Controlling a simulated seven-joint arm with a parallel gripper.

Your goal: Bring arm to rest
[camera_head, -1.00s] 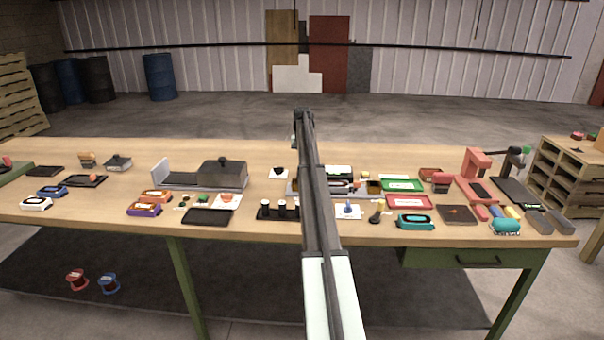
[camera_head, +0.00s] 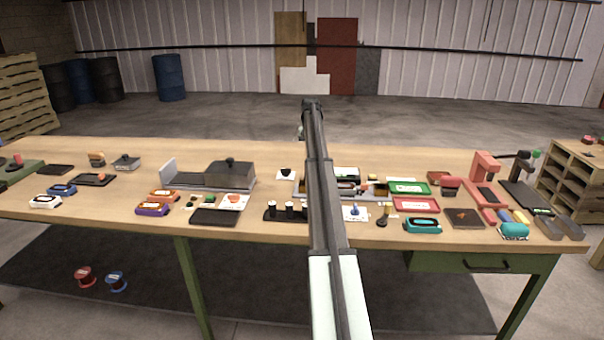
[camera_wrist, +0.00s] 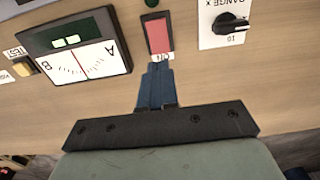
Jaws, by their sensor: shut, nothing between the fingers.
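My arm reaches up the middle of the head view, over the workbench (camera_head: 100,214), and its far end stands high in the picture. My gripper (camera_wrist: 157,66) is in the wrist view, its two narrow blue-grey fingers together with nothing between them. The fingertips are just below a red label-like rectangle (camera_wrist: 158,33) in a dark frame; I cannot tell whether they touch it. A dial meter (camera_wrist: 75,50) marked A and B is to their left. A black range knob (camera_wrist: 230,24) on a white plate is to their right.
A grey machine (camera_head: 230,174) stands left of my arm on the bench. Green (camera_head: 408,187) and red (camera_head: 416,204) trays and a red press-like device (camera_head: 484,170) are to its right. A yellow test button (camera_wrist: 23,68) is at the wrist view's left. The bench's back strip is mostly clear.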

